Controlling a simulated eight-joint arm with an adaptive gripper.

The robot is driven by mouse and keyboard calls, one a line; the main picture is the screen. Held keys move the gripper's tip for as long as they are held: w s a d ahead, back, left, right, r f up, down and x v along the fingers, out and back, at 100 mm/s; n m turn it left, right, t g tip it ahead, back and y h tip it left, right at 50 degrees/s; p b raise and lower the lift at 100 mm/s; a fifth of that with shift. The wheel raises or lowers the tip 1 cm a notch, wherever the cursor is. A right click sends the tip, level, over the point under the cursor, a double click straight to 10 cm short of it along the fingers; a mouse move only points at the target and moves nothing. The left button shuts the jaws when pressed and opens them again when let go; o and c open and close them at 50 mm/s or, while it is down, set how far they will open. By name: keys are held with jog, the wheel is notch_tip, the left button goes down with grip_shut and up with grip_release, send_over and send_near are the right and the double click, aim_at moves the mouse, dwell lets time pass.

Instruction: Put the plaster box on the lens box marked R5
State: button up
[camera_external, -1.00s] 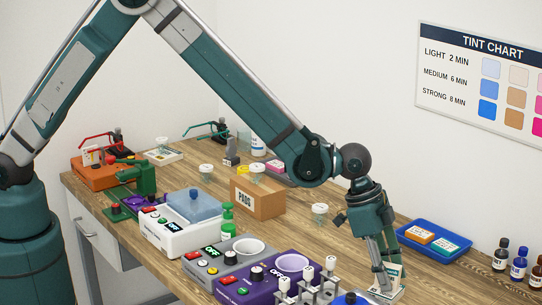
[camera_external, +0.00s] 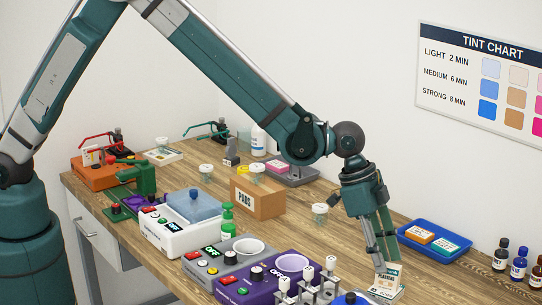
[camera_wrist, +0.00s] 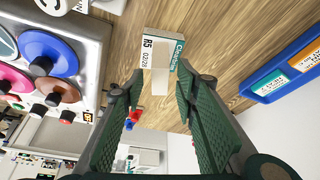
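The lens box marked R5 (camera_wrist: 153,56), white with a teal side and the text 02/28, is just beyond my fingertips in the wrist view. Pale surfaces show between the fingers below the R5 label; I cannot tell which belong to the plaster box, or how the two boxes touch.
A blue tray (camera_external: 408,238) with an orange and a teal box lies to the right. Dark bottles (camera_external: 519,262) stand beyond it. A purple machine (camera_external: 262,281) and metal stands are to the left. A cardboard box (camera_external: 258,199) stands farther back.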

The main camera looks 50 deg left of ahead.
jog(key=v, duration=0.7)
dwell(0.7)
jog(key=s+a+r+n+t, duration=0.15)
jog(key=a+r, duration=0.45)
jog(key=a, duration=0.6)
jog(key=s+a+r+n+t+y, duration=0.1)
jog(key=a+r+n, duration=0.2)
jog(key=a+r, duration=0.7)
jog(key=s+a+r+n+t, duration=0.1)
jog(key=s+a+r+n, duration=0.15)
jog(key=a, duration=1.25)
jog(key=s+a+n+t+y, duration=0.1)
jog(key=s+a+n, duration=0.2)
jog(key=s+a, duration=0.7)
jog(key=s+a+n+t+y, duration=0.1)
jog(key=s+a+n+y, duration=0.1)
jog(key=s+a, duration=0.9)
jog(key=a+n, duration=0.1)
jog(key=a, duration=0.6)
jog(key=shift+s+f+n, duration=0.2)
jog(key=shift+f+n, duration=0.1)
jog(key=shift+f, duration=0.1)
